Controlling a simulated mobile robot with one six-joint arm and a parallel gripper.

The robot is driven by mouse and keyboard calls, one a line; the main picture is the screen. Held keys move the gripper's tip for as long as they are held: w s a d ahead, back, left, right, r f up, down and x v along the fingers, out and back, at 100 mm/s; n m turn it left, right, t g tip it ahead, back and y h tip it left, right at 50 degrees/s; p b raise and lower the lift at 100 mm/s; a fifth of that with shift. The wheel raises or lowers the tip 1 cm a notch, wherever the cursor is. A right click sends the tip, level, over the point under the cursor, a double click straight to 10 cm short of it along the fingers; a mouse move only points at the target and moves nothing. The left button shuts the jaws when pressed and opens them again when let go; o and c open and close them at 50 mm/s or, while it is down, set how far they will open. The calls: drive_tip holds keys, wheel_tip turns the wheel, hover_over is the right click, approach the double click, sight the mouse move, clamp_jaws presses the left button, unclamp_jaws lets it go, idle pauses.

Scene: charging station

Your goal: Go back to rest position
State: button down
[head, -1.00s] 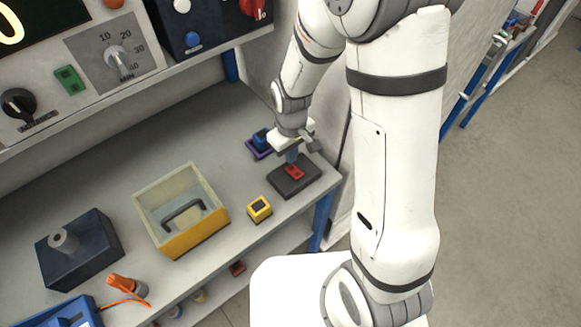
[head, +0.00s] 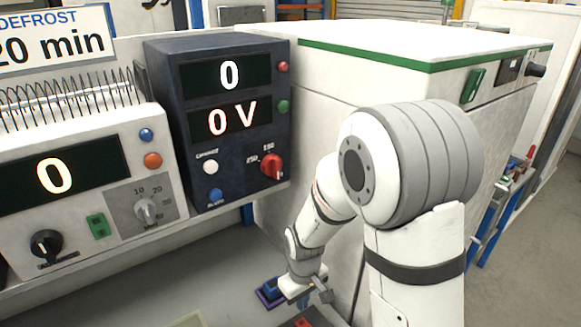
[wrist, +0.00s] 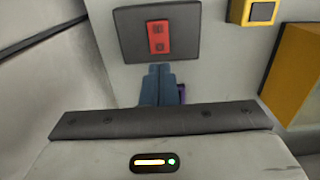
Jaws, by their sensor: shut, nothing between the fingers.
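My gripper (wrist: 160,69) is shut and empty, its two blue-grey fingers side by side in the wrist view. The fingertips appear just below the edge of a dark plate (wrist: 130,44) that carries a red block (wrist: 159,37). I cannot tell the height of the fingers above the bench. In the head view the gripper's body hangs low over the bench, beside a blue block on a purple base (head: 268,293); its fingertips are hard to make out there. The red block shows only partly at the bottom edge of the head view.
A yellow block with a dark top (wrist: 262,11) and a yellow-walled bin (wrist: 298,70) lie to the right in the wrist view. A dark voltage unit (head: 222,120) and a white control unit (head: 80,185) stand behind the bench. A large white cabinet (head: 400,85) rises behind my arm.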

drive_tip(key=s+d+r+m+t, duration=0.1)
drive_tip(key=s+d+r+m, duration=0.1)
drive_tip(key=r, duration=0.4)
drive_tip(key=s+d+r+m+t, duration=0.1)
drive_tip(key=s+d+r+m, duration=0.1)
drive_tip(key=s+d+r, duration=0.3)
drive_tip(key=s+d+r+m+t, duration=0.1)
drive_tip(key=s+d+r, duration=0.3)
drive_tip(key=r, duration=0.5)
drive_tip(key=shift+s+r+m, duration=0.15)
drive_tip(key=shift+s+m, duration=0.65)
drive_tip(key=shift+m, duration=0.1)
